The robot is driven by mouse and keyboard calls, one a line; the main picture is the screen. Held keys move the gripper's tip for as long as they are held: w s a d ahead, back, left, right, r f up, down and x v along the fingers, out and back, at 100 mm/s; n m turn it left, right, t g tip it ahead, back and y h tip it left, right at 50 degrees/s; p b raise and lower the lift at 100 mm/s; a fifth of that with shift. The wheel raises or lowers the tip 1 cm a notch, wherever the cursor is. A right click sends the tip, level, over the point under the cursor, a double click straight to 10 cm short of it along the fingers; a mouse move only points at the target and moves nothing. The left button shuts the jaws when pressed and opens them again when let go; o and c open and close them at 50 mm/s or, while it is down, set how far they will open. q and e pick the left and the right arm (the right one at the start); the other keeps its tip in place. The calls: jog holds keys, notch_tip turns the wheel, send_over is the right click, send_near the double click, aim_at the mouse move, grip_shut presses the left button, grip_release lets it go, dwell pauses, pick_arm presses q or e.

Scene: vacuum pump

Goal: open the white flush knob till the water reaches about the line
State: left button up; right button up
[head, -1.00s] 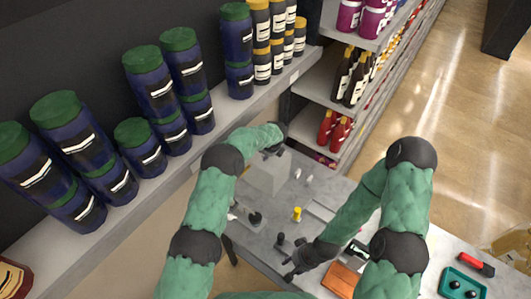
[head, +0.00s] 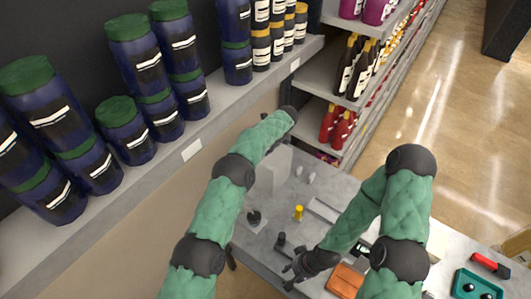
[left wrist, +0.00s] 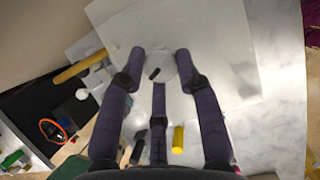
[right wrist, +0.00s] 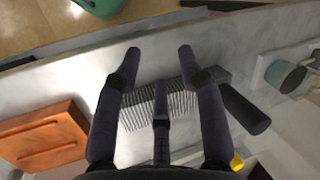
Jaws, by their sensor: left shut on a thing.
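In the left wrist view the white flush knob (left wrist: 162,68) shows as a pale round piece with a short dark mark, on the flat face of a light grey box (left wrist: 222,45). My left gripper (left wrist: 164,62) is shut on it, with fingertips at its left and right sides. In the head view the box (head: 275,170) is partly covered by my left arm, which hides the knob and the left gripper. My right gripper (head: 305,265) hangs low over the bench; in the right wrist view (right wrist: 158,58) its fingers are apart and empty. I cannot make out water or the line.
On the grey bench stand a yellow piece (head: 298,213) and a dark knobbed piece (head: 254,217). Near the right gripper are an orange block (head: 345,280) and a ribbed grey part (right wrist: 160,105). A shelf with blue jars (head: 135,60) runs along the left.

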pick_arm(q)
jog(key=shift+w+r+n+b, duration=0.2)
jog(key=shift+w+n+b, duration=0.1)
jog(key=shift+n, duration=0.4)
pick_arm(e)
jog(key=shift+f, duration=0.5)
pick_arm(q)
jog(key=shift+r+n+g, duration=0.1)
jog(key=shift+n+g, duration=0.3)
jog(key=shift+n, duration=0.1)
pick_arm(e)
jog(key=shift+f, duration=0.25)
pick_arm(q)
jog(key=shift+a+r, duration=0.1)
jog(key=shift+r, duration=0.05)
jog(key=o, duration=1.1)
jog(key=shift+w, duration=0.1)
jog(key=shift+f, duration=0.25)
pick_arm(e)
jog(key=shift+w, duration=0.15)
pick_arm(q)
jog(key=shift+s+m, duration=0.2)
jog(key=shift+m, duration=0.1)
pick_arm(e)
jog(key=shift+r, duration=0.2)
